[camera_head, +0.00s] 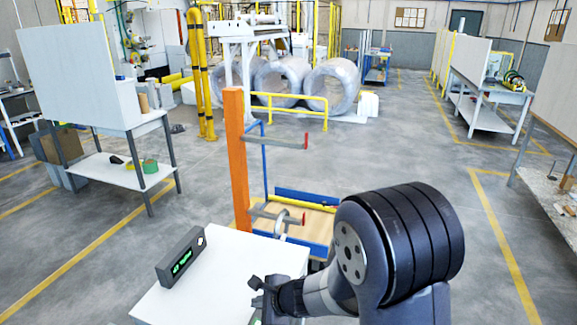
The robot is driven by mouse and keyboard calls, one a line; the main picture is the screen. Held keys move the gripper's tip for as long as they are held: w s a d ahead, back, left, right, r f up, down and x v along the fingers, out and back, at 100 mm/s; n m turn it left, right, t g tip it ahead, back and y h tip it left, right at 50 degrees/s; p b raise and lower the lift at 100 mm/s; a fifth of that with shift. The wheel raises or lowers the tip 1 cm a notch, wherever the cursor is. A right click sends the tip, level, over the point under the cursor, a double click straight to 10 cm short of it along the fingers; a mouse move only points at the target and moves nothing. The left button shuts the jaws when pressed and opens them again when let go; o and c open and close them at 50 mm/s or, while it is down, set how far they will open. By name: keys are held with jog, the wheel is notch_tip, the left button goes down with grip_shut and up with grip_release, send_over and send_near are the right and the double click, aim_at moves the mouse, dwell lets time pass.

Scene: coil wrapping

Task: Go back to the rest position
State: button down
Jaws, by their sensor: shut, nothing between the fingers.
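My gripper (262,296) is at the lower middle of the head view, over the right front part of a white table top (215,285). It is small and dark here, and its fingers are shut with nothing seen between them. My arm comes in from the right and hides part of the floor and the cart behind it.
An orange post (237,160) with a blue cart (310,200) stands just behind the table. Wrapped coils (332,85) lie farther back beside a yellow rail (290,108). Workbenches stand left (120,172) and right (490,95).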

notch_tip(320, 180, up, 3)
jog(key=shift+f+p, duration=0.2)
jog(key=shift+p, duration=0.5)
jog(key=shift+f, duration=0.15)
